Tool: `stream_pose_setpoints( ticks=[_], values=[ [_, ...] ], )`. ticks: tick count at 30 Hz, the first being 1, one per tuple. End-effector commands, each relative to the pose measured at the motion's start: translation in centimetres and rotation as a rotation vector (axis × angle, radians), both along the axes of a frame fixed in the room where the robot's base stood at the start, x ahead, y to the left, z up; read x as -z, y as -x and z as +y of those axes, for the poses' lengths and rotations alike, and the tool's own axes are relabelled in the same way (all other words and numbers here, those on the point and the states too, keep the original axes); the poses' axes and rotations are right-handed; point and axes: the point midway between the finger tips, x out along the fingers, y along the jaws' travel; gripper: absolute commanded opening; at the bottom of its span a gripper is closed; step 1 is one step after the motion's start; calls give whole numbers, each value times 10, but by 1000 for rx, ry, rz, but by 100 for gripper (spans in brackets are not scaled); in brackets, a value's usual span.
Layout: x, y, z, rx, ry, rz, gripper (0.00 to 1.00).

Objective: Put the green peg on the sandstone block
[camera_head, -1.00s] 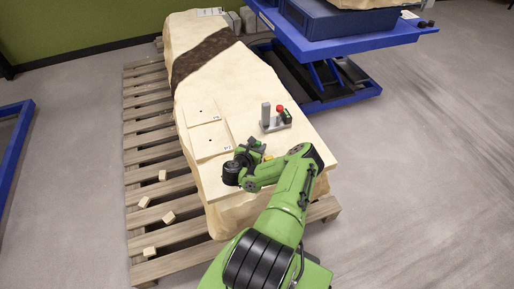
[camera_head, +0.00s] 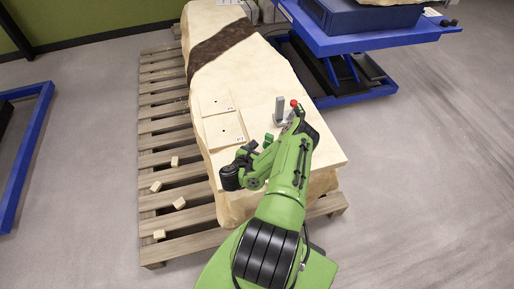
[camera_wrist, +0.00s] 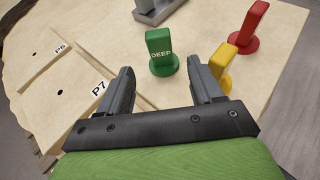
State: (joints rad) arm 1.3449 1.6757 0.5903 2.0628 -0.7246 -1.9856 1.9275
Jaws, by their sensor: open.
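The green peg (camera_wrist: 162,52), marked DEEP, stands upright on a round base on the pale top of the sandstone block (camera_wrist: 205,20). In the head view, a small green shape (camera_head: 268,137) beside my wrist looks like this peg. My gripper (camera_wrist: 160,76) is open and empty, its two fingers pointing toward the peg. The peg appears between the finger lines, just beyond the tips; I see no contact. The long cream block (camera_head: 250,80), with a dark brown band across it, lies on a wooden pallet.
A yellow peg (camera_wrist: 222,62) stands close beyond the right finger, and a red peg (camera_wrist: 255,25) behind it. A grey stand (camera_wrist: 155,8) is behind the green peg. Flat plates P6 (camera_wrist: 35,45) and P7 (camera_wrist: 75,98) with dark holes lie left. A blue lift table (camera_head: 370,40) is back right.

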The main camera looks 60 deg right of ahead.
Motion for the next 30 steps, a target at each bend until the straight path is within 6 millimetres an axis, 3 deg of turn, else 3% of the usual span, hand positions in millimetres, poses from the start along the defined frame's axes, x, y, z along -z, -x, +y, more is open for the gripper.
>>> stream_pose_setpoints(
  ticks=[1, 13, 22, 23, 26, 28, 30],
  values=[
    [-17, 0, 13, -7, 0, 1, 66],
    [-23, 3, 33, 2, 1, -2, 66],
    [-22, -1, 34, -21, 7, 3, 66],
    [-26, -8, 32, -50, 16, 10, 66],
    [-58, -56, 26, -279, 76, 81, 66],
    [-93, -105, 31, -528, 156, 180, 66],
    [-130, -153, 50, -788, 262, 310, 66]
  ],
)
